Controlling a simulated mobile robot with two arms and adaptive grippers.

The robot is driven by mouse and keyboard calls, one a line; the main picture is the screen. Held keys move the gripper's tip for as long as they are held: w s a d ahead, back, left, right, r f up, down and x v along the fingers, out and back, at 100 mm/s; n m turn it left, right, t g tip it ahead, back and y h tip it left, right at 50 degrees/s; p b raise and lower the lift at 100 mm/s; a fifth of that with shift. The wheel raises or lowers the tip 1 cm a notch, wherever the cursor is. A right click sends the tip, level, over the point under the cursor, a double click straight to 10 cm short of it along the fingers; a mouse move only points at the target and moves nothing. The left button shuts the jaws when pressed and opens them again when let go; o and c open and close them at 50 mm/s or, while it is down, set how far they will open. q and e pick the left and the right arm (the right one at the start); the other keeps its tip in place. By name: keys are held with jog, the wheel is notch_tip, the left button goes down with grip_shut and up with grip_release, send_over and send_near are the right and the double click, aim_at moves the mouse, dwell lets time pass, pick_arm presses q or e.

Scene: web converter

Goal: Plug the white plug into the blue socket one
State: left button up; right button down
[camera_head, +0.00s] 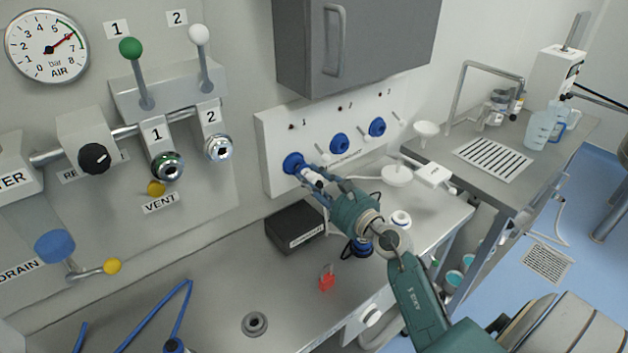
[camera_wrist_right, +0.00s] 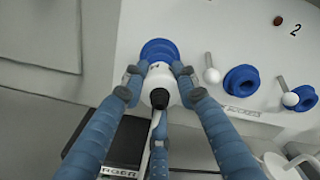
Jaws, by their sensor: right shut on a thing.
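The blue socket one (camera_head: 293,162) is a blue ring on the white wall panel, under the label 1. It also shows in the right wrist view (camera_wrist_right: 158,48). The white plug (camera_head: 313,178), with a dark cable end, is between the fingers of my right gripper (camera_head: 314,184), which is shut on it. In the right wrist view the plug (camera_wrist_right: 158,74) sits between the fingertips (camera_wrist_right: 160,84) and lines up with the socket, its front end against or inside the ring. How deep it is cannot be told. My left gripper is not in view.
Two more blue sockets (camera_head: 339,144) (camera_head: 377,127) are to the right on the panel. A black box (camera_head: 295,227) stands on the bench below. A red padlock-like item (camera_head: 327,282) lies nearer. A grey cabinet (camera_head: 400,45) hangs above.

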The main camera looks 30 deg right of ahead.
jog(key=shift+w, duration=0.9)
jog(key=shift+w+r, duration=0.15)
dwell(0.8)
jog(key=c, duration=1.7)
grip_release()
jog(key=shift+a, duration=0.1)
jog(key=o, duration=0.4)
jog(key=shift+w, duration=0.1)
jog(key=shift+o, duration=0.2)
jog(key=shift+s+f, duration=0.2)
jog(key=shift+s, duration=0.25)
jog(key=s, duration=1.1)
jog(key=shift+d+r, duration=0.15)
jog(key=shift+d, duration=0.25)
